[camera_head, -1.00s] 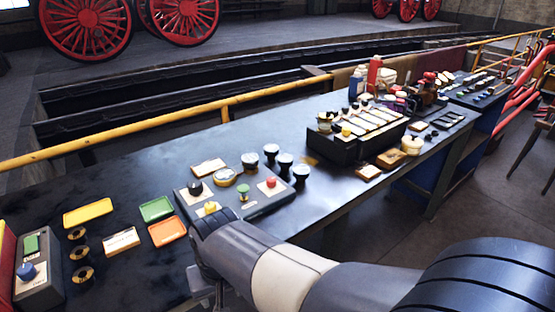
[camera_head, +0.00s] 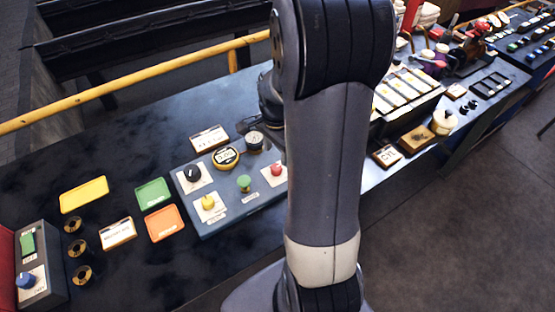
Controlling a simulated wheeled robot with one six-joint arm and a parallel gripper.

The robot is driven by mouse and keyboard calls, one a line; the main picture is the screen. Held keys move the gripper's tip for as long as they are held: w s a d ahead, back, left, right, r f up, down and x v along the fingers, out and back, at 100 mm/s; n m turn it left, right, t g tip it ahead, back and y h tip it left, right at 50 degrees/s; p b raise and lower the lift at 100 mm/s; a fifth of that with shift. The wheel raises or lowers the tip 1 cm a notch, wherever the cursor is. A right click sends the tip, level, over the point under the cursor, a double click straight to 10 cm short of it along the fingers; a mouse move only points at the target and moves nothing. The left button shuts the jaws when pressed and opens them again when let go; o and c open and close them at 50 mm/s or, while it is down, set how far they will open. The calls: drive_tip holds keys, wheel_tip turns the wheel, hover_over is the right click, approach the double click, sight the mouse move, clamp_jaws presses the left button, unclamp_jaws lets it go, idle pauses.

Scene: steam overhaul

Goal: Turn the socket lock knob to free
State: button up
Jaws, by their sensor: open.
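A grey control panel (camera_head: 232,205) lies on the bench, left of my arm. It carries a black knob (camera_head: 192,173) on a white plate, a yellow knob (camera_head: 208,202) on a white plate, a green button (camera_head: 244,183) and a red button (camera_head: 277,169). A blue knob (camera_head: 25,281) on a white plate sits on a separate dark box (camera_head: 52,268) at the far left. The labels are too small to read, so I cannot tell which knob is the socket lock. My arm rises across the middle and hides part of the bench. My gripper does not show.
A yellow tray (camera_head: 84,194), a green tray (camera_head: 153,193) and an orange tray (camera_head: 164,223) lie to the left, near several dark sockets. A yellow rail (camera_head: 130,89) runs behind the bench (camera_head: 120,160).

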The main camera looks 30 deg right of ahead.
sight(276, 167)
wheel_tip(276, 167, down, 7)
drive_tip(key=shift+r+p, duration=0.1)
drive_tip(key=shift+p, duration=0.2)
drive_tip(key=shift+c, duration=0.5)
drive_tip(key=c, duration=0.9)
drive_tip(key=shift+o, duration=0.2)
